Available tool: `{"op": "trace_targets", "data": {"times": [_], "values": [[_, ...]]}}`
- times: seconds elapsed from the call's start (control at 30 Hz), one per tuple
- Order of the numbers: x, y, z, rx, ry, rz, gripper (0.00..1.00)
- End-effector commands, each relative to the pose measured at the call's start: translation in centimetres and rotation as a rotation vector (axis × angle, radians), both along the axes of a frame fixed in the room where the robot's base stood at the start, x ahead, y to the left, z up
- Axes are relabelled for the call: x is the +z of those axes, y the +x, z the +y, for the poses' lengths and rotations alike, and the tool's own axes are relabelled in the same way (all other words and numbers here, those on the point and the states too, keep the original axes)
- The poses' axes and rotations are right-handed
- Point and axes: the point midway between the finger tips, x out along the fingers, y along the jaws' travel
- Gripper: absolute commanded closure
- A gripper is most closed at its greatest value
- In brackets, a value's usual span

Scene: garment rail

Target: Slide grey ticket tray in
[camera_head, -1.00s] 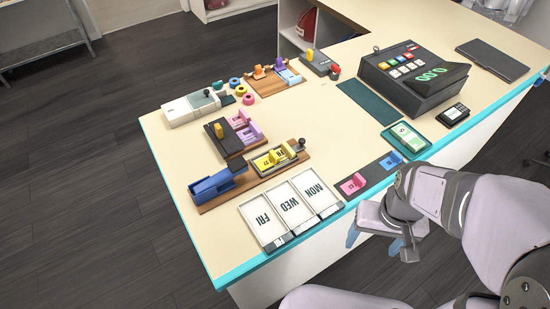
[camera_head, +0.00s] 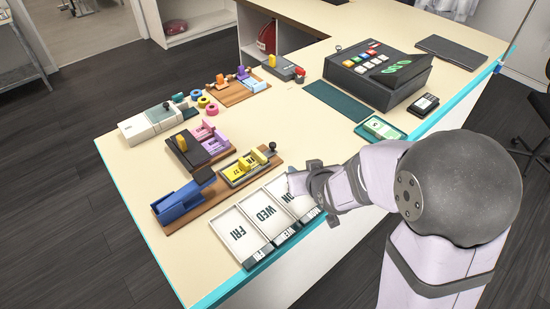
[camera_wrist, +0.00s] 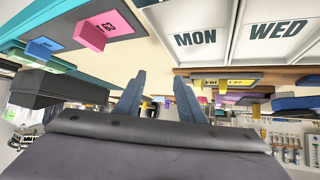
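A grey tray (camera_head: 252,176) with yellow tickets and a dark round knob (camera_head: 272,147) at its right end lies on a wooden board (camera_head: 205,207), in line with a blue holder (camera_head: 180,200). I take it as the ticket tray. In the wrist view its yellow tickets (camera_wrist: 213,83) show beyond the fingers. My gripper (camera_wrist: 160,86) is open, its two blue fingers apart with nothing between them.
White trays marked FRI (camera_head: 236,236), WED (camera_head: 266,215) and MON (camera_wrist: 195,38) lie at the front edge. A dark strip with pink (camera_wrist: 101,30) and blue (camera_wrist: 41,47) tickets is beside them. A dark till (camera_head: 378,77) stands behind. Free counter lies in the middle.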

Motion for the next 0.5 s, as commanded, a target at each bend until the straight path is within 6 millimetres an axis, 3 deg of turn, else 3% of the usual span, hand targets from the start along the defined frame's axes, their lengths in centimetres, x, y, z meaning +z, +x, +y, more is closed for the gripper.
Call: {"op": "trace_targets", "data": {"times": [0.03, 0.2, 0.5], "values": [[-0.8, 0.8, 1.4, 0.025, 0.019, -0.052, 0.64], [0.0, 2.5, 4.4, 0.078, 0.076, -0.196, 0.64], [0.9, 3.1, 5.8, 0.102, 0.106, -0.266, 0.64]]}}
